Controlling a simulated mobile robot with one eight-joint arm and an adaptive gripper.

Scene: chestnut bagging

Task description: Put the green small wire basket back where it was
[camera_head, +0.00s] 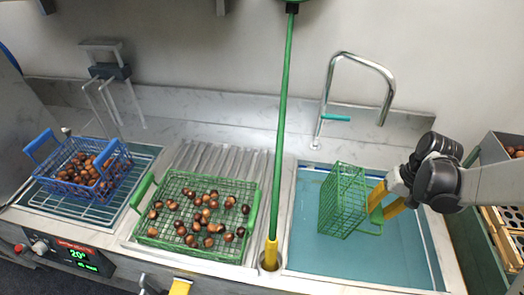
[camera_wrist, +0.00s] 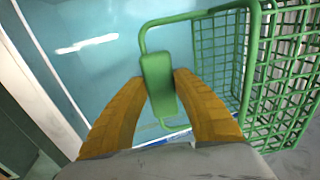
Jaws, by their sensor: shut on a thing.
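The green small wire basket (camera_head: 343,200) is tilted on its side over the sink at the right in the head view. It looks empty. My gripper (camera_head: 379,200) comes in from the right, its yellow fingers shut on the basket's green handle. In the wrist view, my gripper (camera_wrist: 160,88) has one finger on each side of the handle's grip pad. The basket's wire wall (camera_wrist: 285,75) stands to the right there. I cannot tell whether the basket touches the sink floor.
A larger green wire basket (camera_head: 253,215) with several chestnuts is at the middle. A blue basket (camera_head: 108,182) of chestnuts sits on a rack at the left. A green pole (camera_head: 283,120) stands left of the sink (camera_head: 310,262). A curved faucet (camera_head: 358,57) rises behind it.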

